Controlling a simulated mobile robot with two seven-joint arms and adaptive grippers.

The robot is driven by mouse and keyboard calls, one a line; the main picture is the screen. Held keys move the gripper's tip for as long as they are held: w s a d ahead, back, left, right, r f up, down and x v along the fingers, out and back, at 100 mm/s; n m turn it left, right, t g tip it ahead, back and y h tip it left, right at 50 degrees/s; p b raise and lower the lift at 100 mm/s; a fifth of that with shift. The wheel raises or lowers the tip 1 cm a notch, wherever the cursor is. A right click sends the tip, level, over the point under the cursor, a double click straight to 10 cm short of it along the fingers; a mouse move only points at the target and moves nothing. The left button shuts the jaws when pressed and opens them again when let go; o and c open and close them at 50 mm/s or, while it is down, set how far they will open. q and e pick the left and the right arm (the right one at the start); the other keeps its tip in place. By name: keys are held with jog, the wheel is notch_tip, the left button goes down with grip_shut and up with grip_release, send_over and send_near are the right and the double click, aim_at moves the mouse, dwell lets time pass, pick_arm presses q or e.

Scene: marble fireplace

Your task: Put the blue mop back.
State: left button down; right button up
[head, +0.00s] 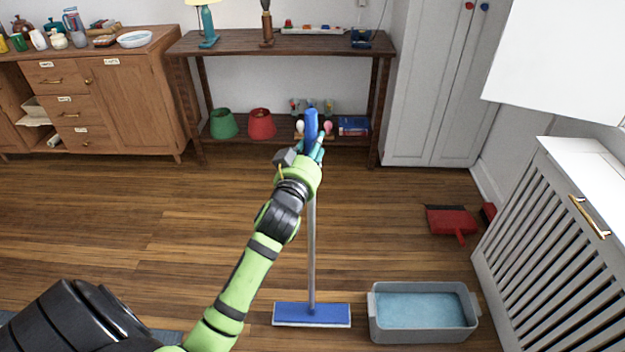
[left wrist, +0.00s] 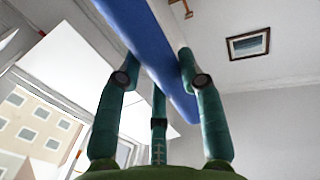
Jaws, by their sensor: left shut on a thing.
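The blue mop stands upright, with its flat blue head (head: 312,314) down on or just above the wooden floor; I cannot tell which. Its grey pole (head: 311,240) rises to a blue handle grip (head: 311,124). My left gripper (head: 317,148) is shut on the mop near the top, around the blue grip. In the left wrist view the blue grip (left wrist: 150,45) runs diagonally between the teal fingers. My right gripper does not show in either view.
A grey tub of water (head: 424,342) stands just right of the mop head. A red dustpan (head: 452,222) lies on the floor at right, near a slatted white cabinet (head: 548,250). A wooden console table (head: 280,42) and sideboard (head: 140,95) stand behind. Floor at left is clear.

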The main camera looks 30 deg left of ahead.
pick_arm(q)
jog(key=shift+f+b, duration=0.35)
jog(key=shift+f, duration=1.9)
jog(key=c, duration=0.8)
grip_release()
jog(key=shift+f, duration=0.2)
jog(key=shift+r, duration=0.1)
